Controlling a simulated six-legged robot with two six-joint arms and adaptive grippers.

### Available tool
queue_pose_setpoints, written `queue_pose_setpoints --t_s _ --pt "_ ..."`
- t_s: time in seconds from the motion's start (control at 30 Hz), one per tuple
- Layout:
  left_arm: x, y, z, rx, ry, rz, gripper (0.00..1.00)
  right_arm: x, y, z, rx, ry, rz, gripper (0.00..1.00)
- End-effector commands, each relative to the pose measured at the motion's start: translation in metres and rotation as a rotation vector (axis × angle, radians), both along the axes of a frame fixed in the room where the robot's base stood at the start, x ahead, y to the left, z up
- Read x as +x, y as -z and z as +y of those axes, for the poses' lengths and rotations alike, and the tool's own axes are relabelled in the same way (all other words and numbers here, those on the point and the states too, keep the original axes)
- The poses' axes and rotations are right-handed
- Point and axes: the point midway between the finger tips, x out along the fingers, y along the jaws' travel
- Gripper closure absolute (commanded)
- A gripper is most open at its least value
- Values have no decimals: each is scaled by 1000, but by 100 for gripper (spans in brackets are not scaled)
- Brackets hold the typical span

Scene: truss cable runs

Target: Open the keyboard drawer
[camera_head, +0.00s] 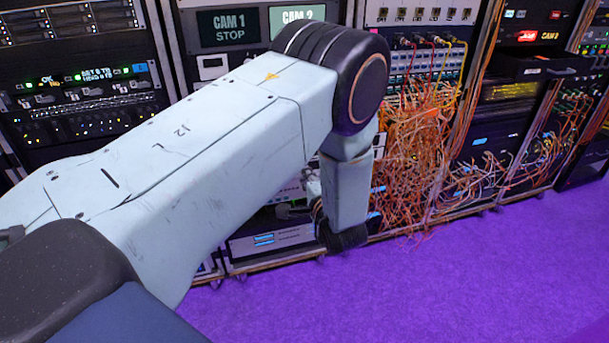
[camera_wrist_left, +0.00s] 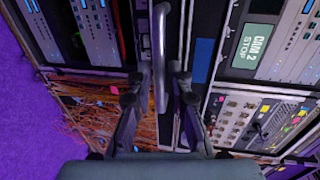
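In the left wrist view a grey metal bar handle (camera_wrist_left: 160,50) stands out from a dark drawer front (camera_wrist_left: 181,25). My left gripper (camera_wrist_left: 158,82) is open, with one finger on each side of the bar. Gaps show between the fingers and the bar, so they do not look closed on it. Whether a finger touches the bar is unclear. In the head view my left arm reaches across the middle and hides the drawer front and most of the gripper. The drawer looks shut. My right gripper is not in view.
Equipment racks line the back, with a CAM 1 screen (camera_head: 228,27) above my arm. Tangled orange cables (camera_head: 418,150) hang right of my wrist. A dark shelf (camera_head: 535,66) juts out at the right. The purple floor (camera_head: 430,285) in front is clear.

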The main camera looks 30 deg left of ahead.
Motion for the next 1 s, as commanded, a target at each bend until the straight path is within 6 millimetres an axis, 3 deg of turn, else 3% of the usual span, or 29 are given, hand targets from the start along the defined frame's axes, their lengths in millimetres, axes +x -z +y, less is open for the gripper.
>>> queue_pose_setpoints --t_s 0.3,1.0 --pt "-27 -10 -34 3 5 -1 81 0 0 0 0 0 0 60" --pt "-33 -11 -39 -3 0 -5 81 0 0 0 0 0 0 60"
